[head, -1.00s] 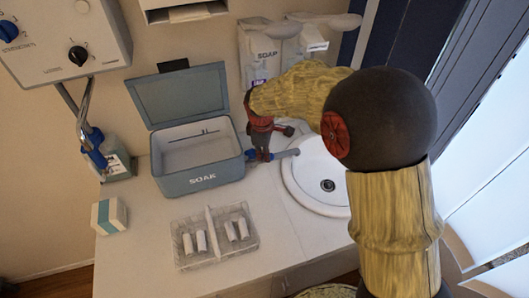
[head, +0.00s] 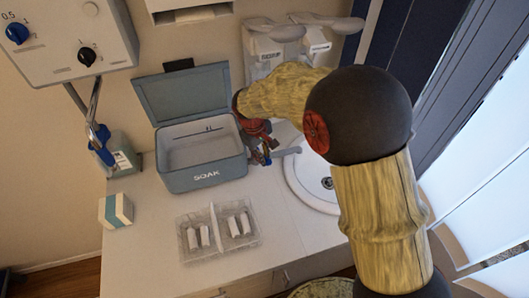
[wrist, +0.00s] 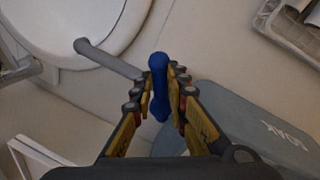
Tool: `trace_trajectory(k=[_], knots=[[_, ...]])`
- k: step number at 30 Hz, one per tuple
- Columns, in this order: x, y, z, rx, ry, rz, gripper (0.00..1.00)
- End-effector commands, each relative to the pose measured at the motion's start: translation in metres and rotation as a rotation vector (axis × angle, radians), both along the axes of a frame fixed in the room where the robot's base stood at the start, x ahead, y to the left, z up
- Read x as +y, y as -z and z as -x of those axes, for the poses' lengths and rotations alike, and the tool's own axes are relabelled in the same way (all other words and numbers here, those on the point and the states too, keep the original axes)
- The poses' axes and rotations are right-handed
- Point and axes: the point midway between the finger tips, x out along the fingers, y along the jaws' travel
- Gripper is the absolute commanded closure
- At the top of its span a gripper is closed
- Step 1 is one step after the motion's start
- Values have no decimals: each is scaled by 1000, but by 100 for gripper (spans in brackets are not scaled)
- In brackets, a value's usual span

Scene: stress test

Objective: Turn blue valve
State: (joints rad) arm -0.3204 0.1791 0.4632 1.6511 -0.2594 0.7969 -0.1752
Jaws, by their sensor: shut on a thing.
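The blue valve (wrist: 158,85) is a rounded blue handle by the grey faucet spout (wrist: 108,58) in the wrist view. My gripper (wrist: 160,80) has its yellow and dark fingers on both sides of the handle, shut on it. In the head view my gripper (head: 263,148) is at the faucet, between the SOAK box and the sink. There it hides most of the valve, and only small blue parts show. The white sink (head: 311,186) lies beside the spout, partly behind my arm.
The open grey-blue SOAK box (head: 203,176) stands close to the left of my gripper. A clear tray (head: 217,237) with white rolls lies in front. Dispensers (head: 290,42) hang behind.

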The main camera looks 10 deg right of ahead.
Motion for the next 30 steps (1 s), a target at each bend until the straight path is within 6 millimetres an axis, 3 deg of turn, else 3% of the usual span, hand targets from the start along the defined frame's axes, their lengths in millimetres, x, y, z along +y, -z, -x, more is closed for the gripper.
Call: trace_trajectory(k=[21,22,30], knots=[[4,0,2,-1,91,0,100],[4,0,2,-1,91,0,84],[4,0,2,0,90,0,69]])
